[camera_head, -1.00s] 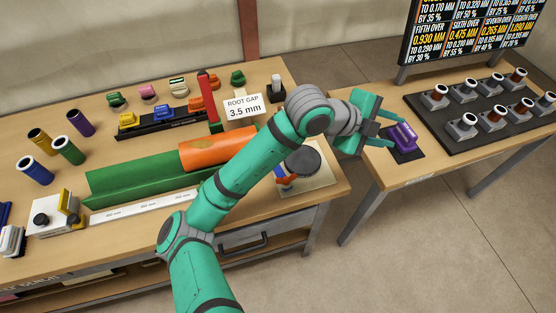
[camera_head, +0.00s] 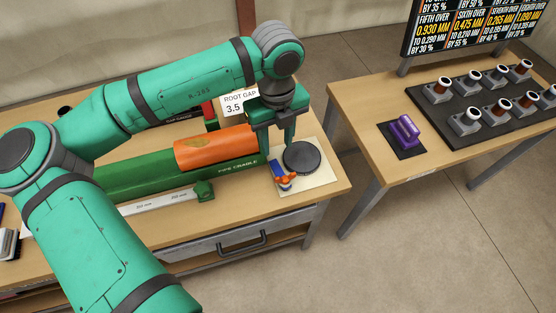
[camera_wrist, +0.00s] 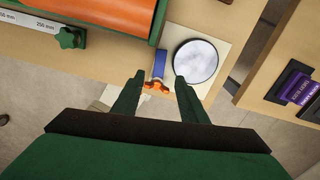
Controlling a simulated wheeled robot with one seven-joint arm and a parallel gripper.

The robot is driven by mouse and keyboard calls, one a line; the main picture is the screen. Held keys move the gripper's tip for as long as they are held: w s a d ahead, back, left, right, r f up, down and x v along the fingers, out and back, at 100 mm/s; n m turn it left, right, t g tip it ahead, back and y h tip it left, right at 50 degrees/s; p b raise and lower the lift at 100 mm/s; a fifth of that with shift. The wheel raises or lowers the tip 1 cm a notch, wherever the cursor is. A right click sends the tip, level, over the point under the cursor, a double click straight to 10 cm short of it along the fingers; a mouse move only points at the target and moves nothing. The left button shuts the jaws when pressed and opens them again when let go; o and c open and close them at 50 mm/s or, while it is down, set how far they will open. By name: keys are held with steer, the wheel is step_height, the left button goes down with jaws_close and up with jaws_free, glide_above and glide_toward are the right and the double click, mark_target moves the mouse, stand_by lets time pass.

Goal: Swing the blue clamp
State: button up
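The blue clamp (camera_head: 276,170) with its orange handle (camera_head: 286,183) stands on a pale plate beside a round grey disc, near the front right corner of the left table. In the wrist view the clamp's blue part (camera_wrist: 159,64) and orange handle (camera_wrist: 157,87) show between or just beyond my fingertips. My gripper (camera_head: 278,150) points down over the plate, close to the clamp. In the wrist view my gripper (camera_wrist: 160,76) has its fingers spread apart, with the clamp not visibly gripped. I cannot tell whether a finger touches it.
The round disc (camera_head: 302,158) is close to my right finger. The orange pipe (camera_head: 215,149) in the green cradle (camera_head: 140,180) lies to the left.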

mark_target(277, 168)
steer(key=f, duration=1)
steer(key=shift+s+f, duration=0.1)
steer(key=shift+s, duration=0.15)
steer(key=shift+w+d, duration=0.1)
jaws_close()
